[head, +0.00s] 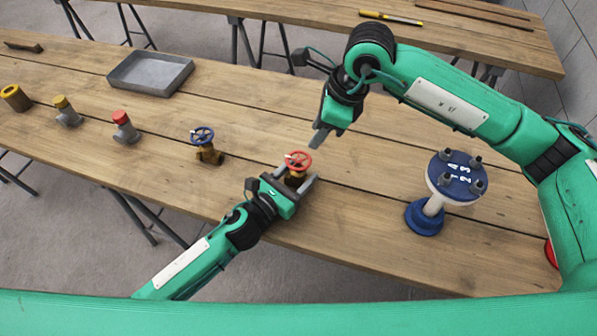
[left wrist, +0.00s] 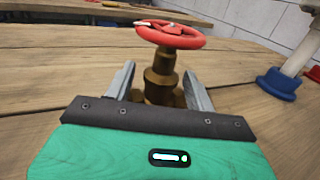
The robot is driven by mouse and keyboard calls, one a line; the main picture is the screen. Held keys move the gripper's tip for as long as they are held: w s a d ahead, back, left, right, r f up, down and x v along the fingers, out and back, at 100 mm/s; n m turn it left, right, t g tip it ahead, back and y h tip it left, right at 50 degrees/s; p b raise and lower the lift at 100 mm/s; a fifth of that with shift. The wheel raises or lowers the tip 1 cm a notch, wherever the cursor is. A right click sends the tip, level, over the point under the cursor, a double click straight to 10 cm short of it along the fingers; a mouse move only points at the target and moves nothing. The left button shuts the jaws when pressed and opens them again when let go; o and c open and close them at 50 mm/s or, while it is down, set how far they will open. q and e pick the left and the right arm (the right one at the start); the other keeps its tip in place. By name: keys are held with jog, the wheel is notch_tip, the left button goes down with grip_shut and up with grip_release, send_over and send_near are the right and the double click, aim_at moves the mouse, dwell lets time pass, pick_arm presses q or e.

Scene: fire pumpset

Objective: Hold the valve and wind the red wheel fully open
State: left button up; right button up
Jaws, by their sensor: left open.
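The brass valve with the red wheel (head: 298,160) stands upright on the wooden table; its brass body (left wrist: 162,78) fills the middle of the left wrist view. My left gripper (head: 290,179) is open, with one finger on each side of the valve body, below the wheel. In the left wrist view a gap shows between the valve's neck and each finger. The lower body is partly hidden by the gripper. My right gripper (head: 318,139) hangs just above and to the right of the red wheel, apart from it. Its fingers overlap in view, so their opening is unclear.
A valve with a blue wheel (head: 203,137) stands to the left. Farther left are red-capped (head: 121,117) and yellow-capped (head: 60,102) fittings and a grey tray (head: 150,64). A blue numbered stand (head: 457,168) is at the right. The table between wheel and stand is clear.

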pick_arm(q)
jog(key=shift+w, duration=0.1)
grip_shut()
dwell(0.5)
